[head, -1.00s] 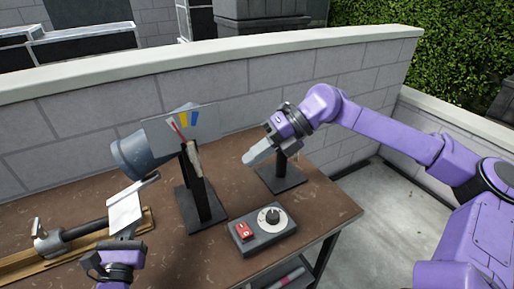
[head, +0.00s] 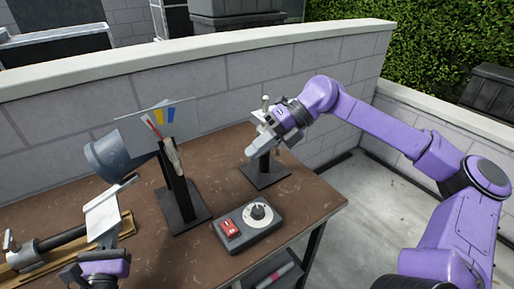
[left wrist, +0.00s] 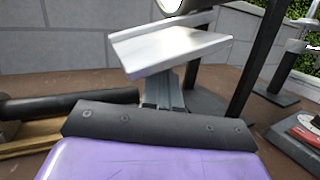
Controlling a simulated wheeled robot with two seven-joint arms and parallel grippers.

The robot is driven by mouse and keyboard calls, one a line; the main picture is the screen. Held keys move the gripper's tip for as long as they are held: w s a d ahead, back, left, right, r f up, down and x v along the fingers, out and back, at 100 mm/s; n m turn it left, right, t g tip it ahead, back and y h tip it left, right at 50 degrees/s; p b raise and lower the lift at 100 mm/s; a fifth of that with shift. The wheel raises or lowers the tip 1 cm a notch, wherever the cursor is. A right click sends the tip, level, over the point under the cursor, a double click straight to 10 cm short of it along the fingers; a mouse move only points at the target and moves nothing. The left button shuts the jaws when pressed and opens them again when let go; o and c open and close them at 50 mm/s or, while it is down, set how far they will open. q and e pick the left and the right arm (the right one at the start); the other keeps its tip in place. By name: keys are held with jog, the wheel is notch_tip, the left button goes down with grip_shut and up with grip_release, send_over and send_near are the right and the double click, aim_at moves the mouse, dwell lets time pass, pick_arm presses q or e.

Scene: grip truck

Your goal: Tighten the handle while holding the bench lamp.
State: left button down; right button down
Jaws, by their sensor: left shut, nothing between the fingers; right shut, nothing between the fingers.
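My left gripper (head: 118,198) is shut and empty, just below and in front of that head, without clear contact. Its pale fingers fill the upper middle of the left wrist view (left wrist: 170,48). A small dark stand (head: 265,178) is at the bench's right; a pale upright bar (head: 265,104), perhaps the handle, shows above it. My right gripper (head: 256,147) is shut at the stand's top and partly hides it.
A grey control box (head: 248,243) with a red switch and round knob lies near the front edge. A dark rod tool (head: 55,243) on a wooden board lies at the left. A block wall (head: 220,100) runs behind the brown bench (head: 310,195).

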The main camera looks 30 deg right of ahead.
pick_arm(q)
jog(key=shift+f+b, duration=1.3)
jog(key=shift+f, duration=0.15)
jog(key=s+b, duration=0.3)
jog(key=s, duration=0.6)
jog(key=shift+s, duration=0.35)
jog(key=s+p, duration=0.3)
jog(key=shift+s+r, duration=0.15)
jog(key=shift+r, duration=0.1)
jog(key=shift+f, duration=0.2)
